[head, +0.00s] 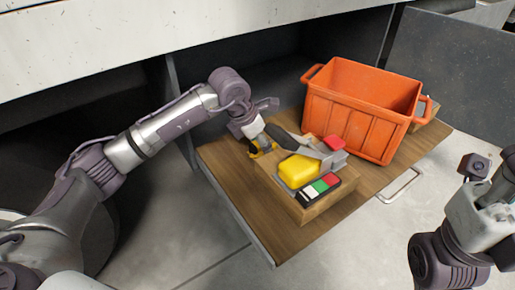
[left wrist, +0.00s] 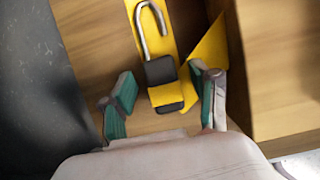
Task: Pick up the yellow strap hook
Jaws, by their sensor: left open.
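The yellow strap hook (left wrist: 162,88) shows in the left wrist view. It has a silver metal hook, a black sleeve and yellow strap, and lies on the wooden board beside a wooden box. My left gripper (left wrist: 160,102) is open, with one green-padded finger on each side of the hook's black and yellow part. The fingers look apart from that part; the right finger is close to a yellow strap piece. In the head view, my left gripper (head: 254,146) is low at the box's left side, and only a bit of yellow strap (head: 265,152) shows beneath it. My right gripper (head: 470,185) is at the right edge, its jaws unclear.
A wooden box (head: 318,208) holds a yellow item (head: 298,170), a red item (head: 333,142) and a tri-coloured block (head: 322,187). An orange crate (head: 350,125) stands behind on the wooden board (head: 240,190). Bare board lies in front and left of the box.

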